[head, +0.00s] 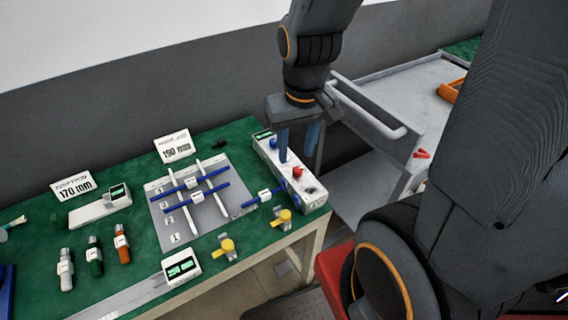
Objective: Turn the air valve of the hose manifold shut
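A long white box (306,190) stands at the right end of the green table. It carries a red knob (298,172), a blue knob and a small green display at its far end. I cannot tell if this box is the hose manifold or which part is the air valve. Two yellow-handled fittings, one at the front right (283,218) and one nearer the middle (226,246), stand on the table. My gripper (297,154) points down over the box, its two bluish fingers apart with nothing seen between them. Its fingers partly hide the box top; contact is unclear.
A grey board (183,230) with blue and white bars lies mid-table. Signs (173,146), a white display box (181,266) and several small cylinders stand around it. A grey cart (375,178) with a rail and a red handle (421,154) is close on the right.

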